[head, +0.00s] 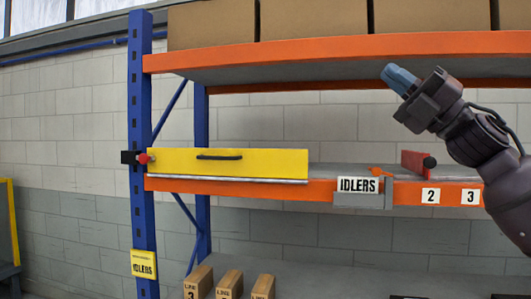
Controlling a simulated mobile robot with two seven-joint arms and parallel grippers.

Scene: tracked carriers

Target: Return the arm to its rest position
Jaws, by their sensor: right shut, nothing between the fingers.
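My right gripper (399,79) is raised at the upper right, in front of the upper orange shelf beam. Its bluish fingers are together with nothing between them, and they point up and to the left. The arm comes in from the right edge, above and in front of the middle shelf. My left gripper does not show.
A blue and orange rack (141,215) fills the view. A yellow panel (270,163) with a dark handle stands on the middle shelf, beside an IDLERS sign (357,185) and a red block (413,163). Cardboard boxes (211,25) line the top; smaller boxes (229,284) stand below.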

